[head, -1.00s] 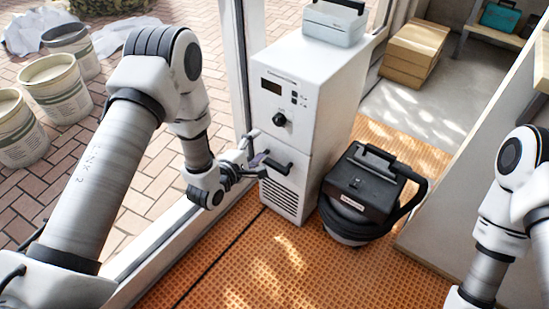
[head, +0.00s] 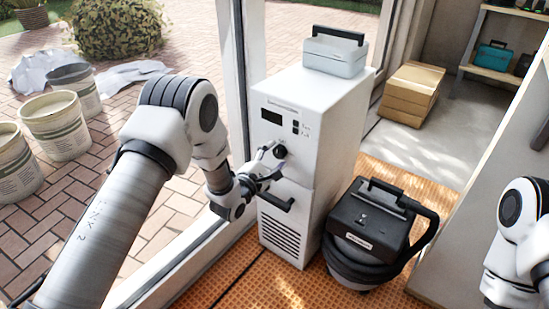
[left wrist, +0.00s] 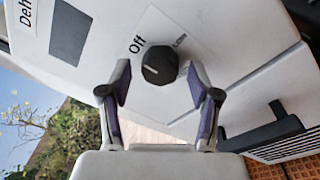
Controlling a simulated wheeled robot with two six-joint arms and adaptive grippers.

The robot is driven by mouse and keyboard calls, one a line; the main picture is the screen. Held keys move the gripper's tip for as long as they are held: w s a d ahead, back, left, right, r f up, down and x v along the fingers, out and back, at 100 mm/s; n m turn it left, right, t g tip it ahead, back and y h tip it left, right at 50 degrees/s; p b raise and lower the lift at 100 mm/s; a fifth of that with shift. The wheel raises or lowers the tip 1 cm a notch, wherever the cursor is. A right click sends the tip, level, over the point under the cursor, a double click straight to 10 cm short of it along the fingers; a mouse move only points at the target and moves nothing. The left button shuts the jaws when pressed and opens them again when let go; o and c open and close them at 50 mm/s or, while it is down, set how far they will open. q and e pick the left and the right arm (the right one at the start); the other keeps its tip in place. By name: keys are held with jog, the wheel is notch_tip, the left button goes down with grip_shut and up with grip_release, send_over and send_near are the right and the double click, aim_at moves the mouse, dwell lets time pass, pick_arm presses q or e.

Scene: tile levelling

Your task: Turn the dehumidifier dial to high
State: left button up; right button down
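The white dehumidifier (head: 318,110) stands by the door frame. Its black dial (left wrist: 160,65) shows in the left wrist view, with "Off" printed beside it and other lettering partly hidden. Which way the dial points is hard to tell. In the head view the dial (head: 280,151) is partly behind my gripper. My left gripper (head: 268,163) is at the front panel. In the left wrist view its purple-padded fingers (left wrist: 158,78) are open, one on each side of the dial, with gaps between. My right gripper is out of view.
A black handle (head: 276,200) sticks out below the dial. A black vacuum-like machine (head: 368,222) stands close on the right. A grey case (head: 335,55) rests on top of the dehumidifier. Cardboard boxes (head: 412,90) lie behind; buckets (head: 57,125) stand outside.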

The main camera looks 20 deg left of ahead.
pick_arm(q)
jog(key=c, duration=0.9)
